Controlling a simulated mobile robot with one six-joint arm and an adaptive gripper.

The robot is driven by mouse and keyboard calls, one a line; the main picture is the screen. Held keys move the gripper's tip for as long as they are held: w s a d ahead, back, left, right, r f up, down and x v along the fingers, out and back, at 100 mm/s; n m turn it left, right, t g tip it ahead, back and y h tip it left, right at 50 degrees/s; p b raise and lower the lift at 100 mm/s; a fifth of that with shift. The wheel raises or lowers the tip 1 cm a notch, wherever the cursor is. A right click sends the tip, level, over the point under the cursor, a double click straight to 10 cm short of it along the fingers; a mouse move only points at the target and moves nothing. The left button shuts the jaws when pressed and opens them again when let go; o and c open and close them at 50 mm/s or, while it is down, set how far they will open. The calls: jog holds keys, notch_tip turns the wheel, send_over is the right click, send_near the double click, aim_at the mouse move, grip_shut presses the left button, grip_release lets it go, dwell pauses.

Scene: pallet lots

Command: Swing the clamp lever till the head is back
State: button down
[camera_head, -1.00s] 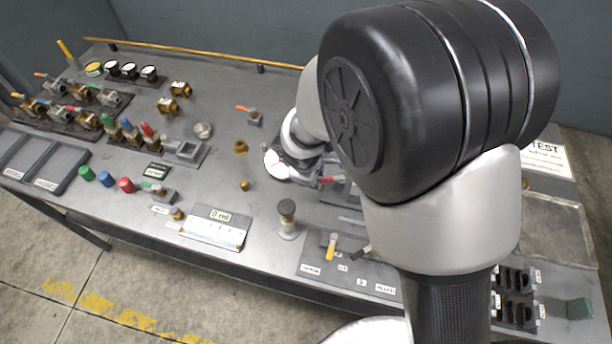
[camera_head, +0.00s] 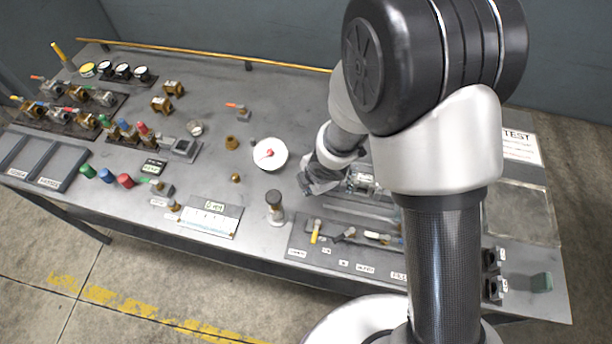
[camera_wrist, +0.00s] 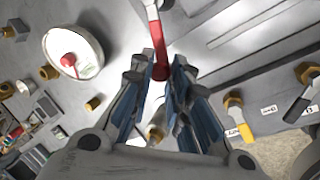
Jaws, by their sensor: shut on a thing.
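The clamp lever is a red bar with a rounded end (camera_wrist: 158,45), running down from the top of the wrist view. My gripper (camera_wrist: 160,82) has its blue-padded fingers shut on the end of the lever. In the head view my gripper (camera_head: 308,188) is low over the bench, right of the white round dial, and hides the red lever. Grey metal parts (camera_head: 362,182), which may belong to the clamp, show just right of my wrist. The clamp head cannot be made out in either view.
The white dial (camera_head: 270,154) with a red pointer stands left of my gripper. A dark-topped post (camera_head: 274,204) and a yellow-handled valve (camera_head: 316,230) stand in front. A slotted grey plate (camera_head: 362,217) lies to the right. Bare bench (camera_head: 222,100) shows towards the back.

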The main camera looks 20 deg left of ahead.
jog(key=shift+s+d+n+g+y+p, duration=0.1)
jog(key=shift+d+n+g+y+p, duration=0.2)
jog(key=shift+d+n+p, duration=0.7)
jog(key=shift+s+d+n+g+y+p, duration=0.1)
jog(key=shift+d+n+g+p, duration=0.4)
jog(key=shift+n+p, duration=0.75)
jog(key=shift+d, duration=0.15)
jog(key=c, duration=1.5)
grip_release()
jog(key=shift+o, duration=0.2)
jog(key=shift+r, duration=0.15)
jog(key=v, duration=1.1)
jog(key=shift+d+r, duration=0.15)
jog(key=shift+r, duration=0.15)
jog(key=shift+s, duration=0.1)
